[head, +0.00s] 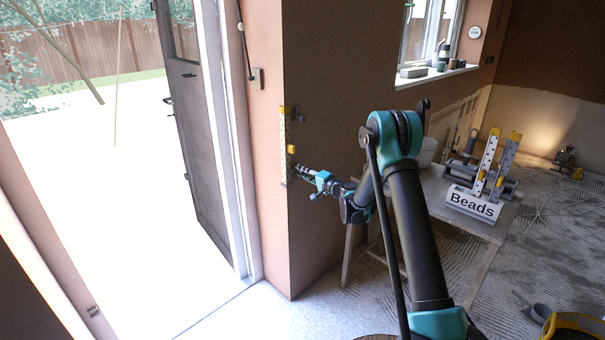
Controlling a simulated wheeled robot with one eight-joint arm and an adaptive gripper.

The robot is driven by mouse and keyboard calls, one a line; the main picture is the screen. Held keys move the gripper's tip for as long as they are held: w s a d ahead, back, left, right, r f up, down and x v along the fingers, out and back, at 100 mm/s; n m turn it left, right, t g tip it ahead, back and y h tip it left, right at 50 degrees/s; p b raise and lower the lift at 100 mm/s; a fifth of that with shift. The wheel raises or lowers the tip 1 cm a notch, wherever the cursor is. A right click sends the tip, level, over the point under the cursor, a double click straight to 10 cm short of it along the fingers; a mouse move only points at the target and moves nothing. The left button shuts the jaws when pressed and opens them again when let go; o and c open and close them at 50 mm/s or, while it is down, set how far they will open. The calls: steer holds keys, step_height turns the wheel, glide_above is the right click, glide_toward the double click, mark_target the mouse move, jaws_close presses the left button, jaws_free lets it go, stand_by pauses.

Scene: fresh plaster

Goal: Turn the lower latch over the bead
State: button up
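A pale bead (284,150) with small dark marks stands upright along the outside corner of the plaster wall. Its top end is yellow. A small yellow piece, which looks like the lower latch (291,149), sits at the bead's right side about midway down. It is too small to tell which way it is turned. My gripper (302,169) is just right of the bead and slightly below this yellow piece, pointing left at it. I cannot tell whether it touches anything or whether its fingers are open or shut.
A low table (434,190) at right bears a white holder (473,204) labelled "Beads", with yellow-tipped beads standing in it. An open door (202,140) is left of the corner. A window sill (432,75) holds small items. Floor below the corner is clear.

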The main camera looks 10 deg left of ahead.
steer(key=o, duration=0.4)
steer(key=shift+o, duration=0.2)
steer(key=shift+d, duration=0.1)
steer(key=v, duration=1.2)
steer(key=s+d+r+n+g+h, duration=0.15)
steer(key=s+d+g+h, duration=0.35)
steer(key=s, duration=0.9)
steer(key=s+d+n+h, duration=0.35)
steer(key=s+d, duration=0.35)
steer(key=s, duration=0.7)
steer(key=s+d+f+g+h, duration=0.1)
steer(key=s+d+f+h, duration=0.1)
steer(key=s+d, duration=0.4)
steer(key=s+d+f+h, duration=0.2)
steer(key=s+d, duration=0.3)
steer(key=s, duration=0.4)
steer(key=shift+s+d+f+m+g+h, duration=0.2)
steer(key=shift+s+d+m+g+h, duration=0.15)
steer(key=shift+h, duration=0.5)
